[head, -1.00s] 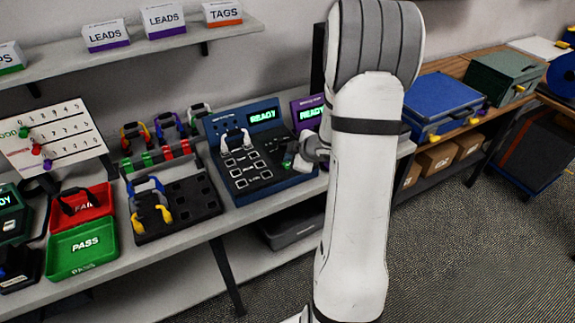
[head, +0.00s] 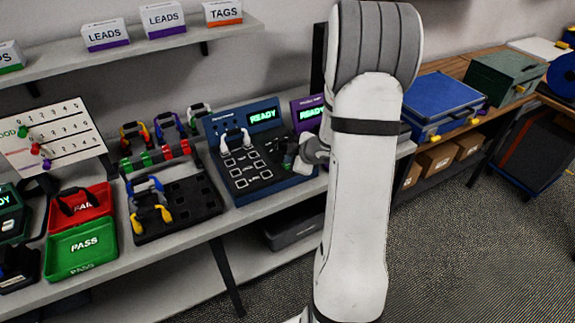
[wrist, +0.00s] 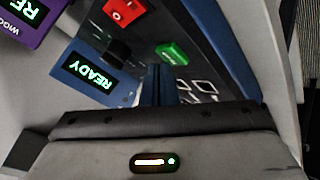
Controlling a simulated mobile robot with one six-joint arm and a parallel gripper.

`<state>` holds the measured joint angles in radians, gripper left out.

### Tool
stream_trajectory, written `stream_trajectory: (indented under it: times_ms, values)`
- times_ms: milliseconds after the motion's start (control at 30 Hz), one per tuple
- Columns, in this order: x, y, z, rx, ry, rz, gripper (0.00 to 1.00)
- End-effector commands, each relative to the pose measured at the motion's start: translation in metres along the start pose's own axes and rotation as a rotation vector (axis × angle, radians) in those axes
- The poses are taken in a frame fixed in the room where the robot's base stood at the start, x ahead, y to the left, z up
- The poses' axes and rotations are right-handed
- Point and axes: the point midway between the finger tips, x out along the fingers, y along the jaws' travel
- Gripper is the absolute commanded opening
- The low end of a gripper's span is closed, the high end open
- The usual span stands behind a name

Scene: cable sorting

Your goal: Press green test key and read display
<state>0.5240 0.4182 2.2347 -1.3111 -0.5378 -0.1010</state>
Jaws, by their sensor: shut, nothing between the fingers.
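The blue tester (head: 232,190) stands on the bench, with a white-handled cable (head: 236,143) plugged into its upper panel. Its display (head: 264,117) glows READY in green; the wrist view shows the same display (wrist: 90,75). The green key (wrist: 172,53) sits on the tester's dark panel, beside a red switch (wrist: 124,11). My gripper (wrist: 158,70) is shut and empty, its fingertips just beside the green key in the picture. I cannot tell whether they touch the panel. In the head view my gripper (head: 291,160) is at the tester's right side, partly hidden by my arm.
A purple tester (head: 306,110), also showing READY, stands close to the right. A black tray (head: 205,212) with a blue and yellow cable lies left of the blue tester. Red FAIL (head: 97,207) and green PASS (head: 60,262) bins are farther left.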

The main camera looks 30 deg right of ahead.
Motion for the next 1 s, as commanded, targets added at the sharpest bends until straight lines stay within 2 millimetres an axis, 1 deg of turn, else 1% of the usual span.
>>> stream_trajectory:
  times_ms: [667,1000]
  values:
    - [0.0056,-0.0042,0.0043,0.001,0.0,0.0,0.0]
    - [0.0043,-0.0033,0.0036,0.001,-0.001,-0.001,0.0]
